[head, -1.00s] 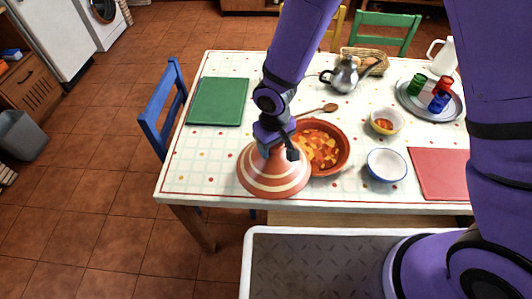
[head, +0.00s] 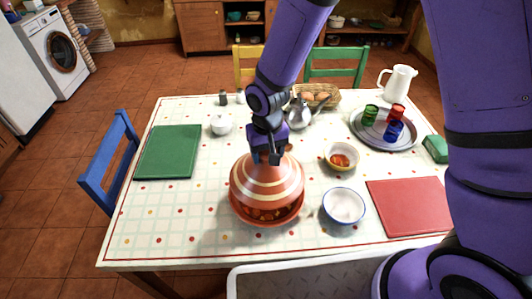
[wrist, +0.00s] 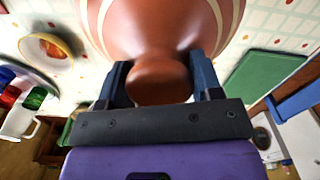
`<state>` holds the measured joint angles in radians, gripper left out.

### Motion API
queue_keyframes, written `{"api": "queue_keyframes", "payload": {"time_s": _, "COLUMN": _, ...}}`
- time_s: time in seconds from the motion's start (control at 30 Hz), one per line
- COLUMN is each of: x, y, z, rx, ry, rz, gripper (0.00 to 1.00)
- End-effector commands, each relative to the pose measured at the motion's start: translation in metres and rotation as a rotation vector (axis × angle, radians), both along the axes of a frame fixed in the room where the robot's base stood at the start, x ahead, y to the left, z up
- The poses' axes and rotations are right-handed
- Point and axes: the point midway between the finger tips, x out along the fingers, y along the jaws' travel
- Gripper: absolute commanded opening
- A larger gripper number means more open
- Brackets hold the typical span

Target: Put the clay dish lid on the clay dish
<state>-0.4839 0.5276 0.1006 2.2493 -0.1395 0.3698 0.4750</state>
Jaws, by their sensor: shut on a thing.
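The clay dish lid (head: 267,183) is a terracotta cone with cream bands. My gripper (head: 269,157) is shut on the knob (wrist: 158,82) at its top, with one finger on each side in the wrist view. The lid is over the clay dish (head: 268,222), roughly upright. Only the dish's front and side rim shows below it. A strip of the stew inside is visible between the lid's lower edge and the front rim, so the lid looks slightly raised there. I cannot tell whether it touches the dish at the back.
A white-and-blue bowl (head: 344,206) and a yellow bowl (head: 341,157) stand right of the dish. A red mat (head: 409,206), a tray with cups (head: 384,144) and a teapot (head: 299,116) are farther off. A green mat (head: 168,152) lies left. The table's front left is clear.

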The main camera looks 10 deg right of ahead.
Motion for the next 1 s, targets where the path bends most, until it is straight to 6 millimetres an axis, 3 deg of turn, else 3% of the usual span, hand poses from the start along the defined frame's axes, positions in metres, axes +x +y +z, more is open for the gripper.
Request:
{"api": "queue_keyframes", "payload": {"time_s": 0.27, "x": 0.0, "y": 0.0, "z": -0.007, "rx": 0.0, "ry": 0.001, "rz": 0.001, "gripper": 0.0}}
{"api": "queue_keyframes", "payload": {"time_s": 1.0, "x": 0.0, "y": 0.0, "z": -0.054, "rx": 0.0, "ry": 0.0, "rz": 0.001, "gripper": 0.0}}
